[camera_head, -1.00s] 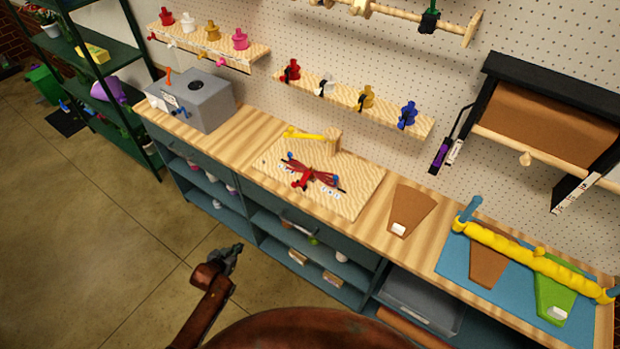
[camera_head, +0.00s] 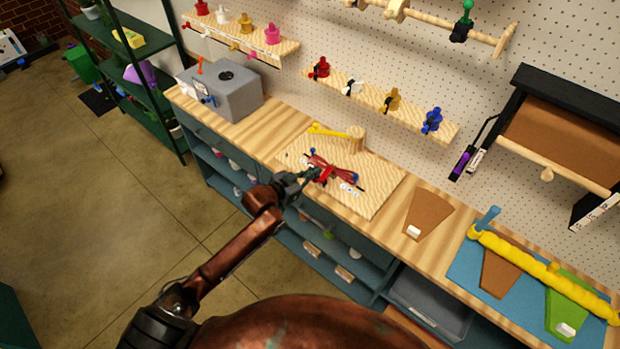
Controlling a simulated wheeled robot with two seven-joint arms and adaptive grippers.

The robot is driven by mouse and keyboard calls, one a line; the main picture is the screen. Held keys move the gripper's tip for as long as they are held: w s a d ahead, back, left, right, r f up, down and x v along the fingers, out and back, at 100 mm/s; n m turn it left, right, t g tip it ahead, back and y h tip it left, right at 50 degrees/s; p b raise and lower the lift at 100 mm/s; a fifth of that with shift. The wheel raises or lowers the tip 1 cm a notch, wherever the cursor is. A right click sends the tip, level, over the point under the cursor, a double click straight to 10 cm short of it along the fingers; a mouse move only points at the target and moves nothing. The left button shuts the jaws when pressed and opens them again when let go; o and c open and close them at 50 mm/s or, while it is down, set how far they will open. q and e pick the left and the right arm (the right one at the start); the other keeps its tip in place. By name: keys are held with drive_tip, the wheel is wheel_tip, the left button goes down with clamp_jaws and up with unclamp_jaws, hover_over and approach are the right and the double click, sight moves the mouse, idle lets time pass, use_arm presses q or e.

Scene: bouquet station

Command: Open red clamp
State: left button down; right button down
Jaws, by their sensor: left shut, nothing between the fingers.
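The red clamp (camera_head: 338,172) lies on a light wooden board (camera_head: 382,192) on the workbench, with small blue parts at its ends and white labels beside it. My left gripper (camera_head: 311,176) is shut and empty. Its fingertips are at the near left end of the red clamp and overlap it in the picture; I cannot tell whether they touch. The gripper hides part of the clamp's left side and the board's near edge. My right gripper is out of view.
A yellow-handled mallet (camera_head: 355,138) lies behind the clamp. A grey box (camera_head: 228,92) stands to the left on the bench. A brown paper piece (camera_head: 430,215) lies to the right. A small wall shelf (camera_head: 375,105) holds several coloured pieces.

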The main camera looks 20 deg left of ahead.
sight(314, 181)
use_arm(q)
drive_tip(key=f, duration=0.1)
drive_tip(key=w+f, duration=0.1)
drive_tip(key=f, duration=0.1)
drive_tip(key=shift+w+f+p, duration=0.1)
drive_tip(key=shift+w+p, duration=0.15)
drive_tip(key=shift+p, duration=0.1)
drive_tip(key=shift+s+a+f, duration=0.15)
drive_tip(key=shift+s+f, duration=0.15)
drive_tip(key=shift+f, duration=0.2)
